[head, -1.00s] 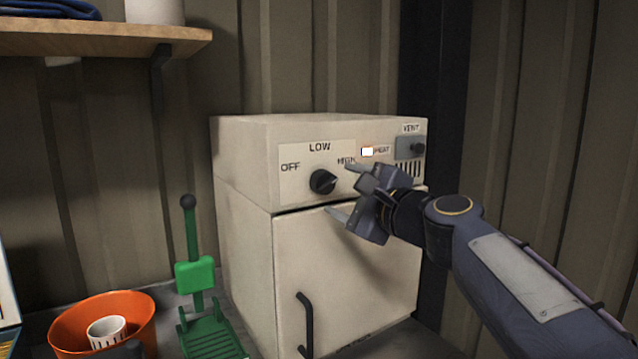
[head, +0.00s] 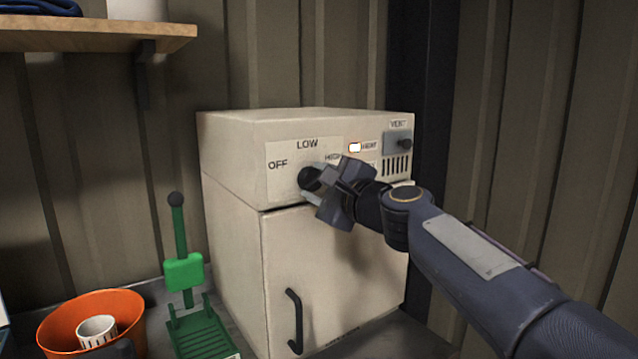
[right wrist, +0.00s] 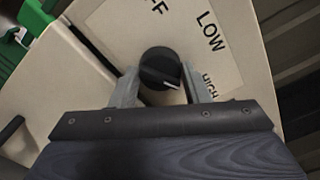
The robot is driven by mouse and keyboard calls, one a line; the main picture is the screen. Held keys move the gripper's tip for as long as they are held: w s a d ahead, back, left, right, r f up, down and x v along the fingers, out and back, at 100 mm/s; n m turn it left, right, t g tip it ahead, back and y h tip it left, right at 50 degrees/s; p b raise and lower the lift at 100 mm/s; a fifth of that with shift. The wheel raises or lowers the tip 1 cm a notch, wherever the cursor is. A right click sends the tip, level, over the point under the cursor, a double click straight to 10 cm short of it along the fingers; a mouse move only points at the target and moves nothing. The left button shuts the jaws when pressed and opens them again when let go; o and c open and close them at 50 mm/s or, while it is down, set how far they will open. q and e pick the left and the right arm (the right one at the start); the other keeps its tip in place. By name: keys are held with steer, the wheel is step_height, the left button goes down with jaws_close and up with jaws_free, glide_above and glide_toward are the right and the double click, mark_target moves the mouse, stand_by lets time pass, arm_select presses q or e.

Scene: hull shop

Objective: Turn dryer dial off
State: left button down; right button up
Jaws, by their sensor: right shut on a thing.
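The dryer (head: 235,240) is a cream box with a door below a control panel marked OFF, LOW and HIGH. Its black round dial (head: 309,178) is partly hidden by my gripper in the head view. In the right wrist view the dial (right wrist: 160,66) shows whole, and its white pointer line is turned toward the HIGH label. My right gripper (head: 312,182) is at the dial, with one finger on either side, shut on it. My left gripper is not in view.
A black door handle (head: 294,320) sticks out below. A green lever stand (head: 184,272) and an orange bowl (head: 60,328) are at left. A wooden shelf (head: 100,38) hangs at upper left.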

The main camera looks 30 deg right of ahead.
steer(key=shift+n, duration=0.3)
steer(key=n+b, duration=0.1)
steer(key=n, duration=0.4)
steer(key=shift+a+f+b, duration=0.1)
steer(key=shift+b, duration=0.25)
steer(key=n+b, duration=0.2)
steer(key=n, duration=0.5)
steer(key=shift+f, duration=0.1)
steer(key=n+b, duration=0.2)
steer(key=n, duration=0.1)
steer(key=shift+n, duration=0.3)
steer(key=n+b, duration=0.1)
steer(key=n, duration=0.2)
steer(key=shift+f+b, duration=0.1)
steer(key=shift+b, duration=0.25)
steer(key=n+b, duration=0.2)
steer(key=n, duration=0.2)
steer(key=shift+n, duration=0.6)
